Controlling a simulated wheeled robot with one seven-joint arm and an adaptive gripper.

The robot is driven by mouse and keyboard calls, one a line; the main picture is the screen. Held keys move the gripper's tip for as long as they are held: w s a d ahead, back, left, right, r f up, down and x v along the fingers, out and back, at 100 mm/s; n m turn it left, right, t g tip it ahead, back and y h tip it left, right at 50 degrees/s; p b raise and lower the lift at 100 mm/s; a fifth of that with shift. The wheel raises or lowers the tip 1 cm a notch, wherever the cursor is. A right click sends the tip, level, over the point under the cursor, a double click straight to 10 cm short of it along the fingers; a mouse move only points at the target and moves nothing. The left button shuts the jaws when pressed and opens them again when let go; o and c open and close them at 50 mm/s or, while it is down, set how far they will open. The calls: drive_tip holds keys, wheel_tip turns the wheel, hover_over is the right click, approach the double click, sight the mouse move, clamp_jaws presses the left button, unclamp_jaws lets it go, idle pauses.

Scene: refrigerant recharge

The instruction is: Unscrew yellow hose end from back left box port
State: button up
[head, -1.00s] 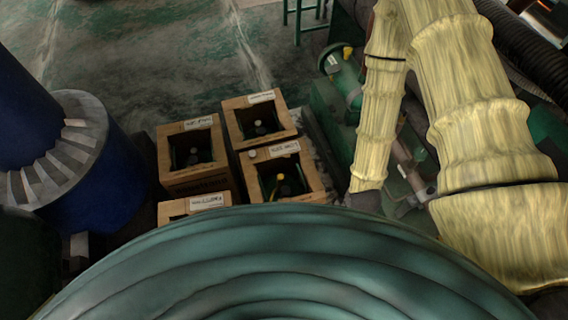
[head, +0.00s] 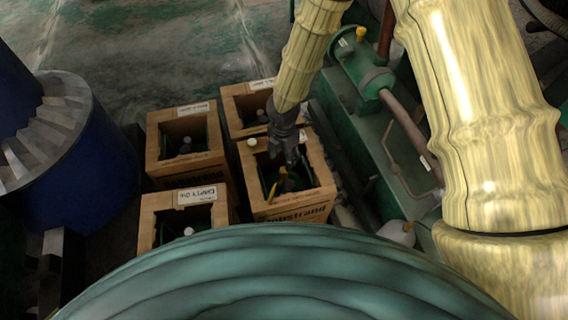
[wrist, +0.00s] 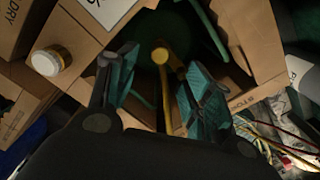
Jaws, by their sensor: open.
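My gripper (head: 288,153) reaches down over the open top of the right-hand cardboard box (head: 307,206). In the wrist view my gripper (wrist: 159,66) is open, with teal-padded fingers on either side of the yellow hose end (wrist: 160,55). The yellow hose (head: 277,186) also shows inside this box in the head view. The fingers appear apart from the hose end. The port under it is hidden in the dark interior. A back left box (head: 157,139) stands to the left, with no yellow hose visible in it.
A white cap (wrist: 50,61) sits on the box rim near my gripper. Other boxes stand at the back right (head: 233,104) and front left (head: 147,225). Green machinery (head: 362,150) lies close on the right, and a blue cylinder (head: 95,185) on the left.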

sight(284, 169)
drive_tip(key=shift+f+b, duration=4.35)
drive_tip(key=shift+b, duration=0.05)
drive_tip(key=shift+r, duration=0.2)
drive_tip(key=shift+p, duration=0.4)
drive_tip(key=shift+f, duration=0.2)
drive_tip(key=c, duration=1.1)
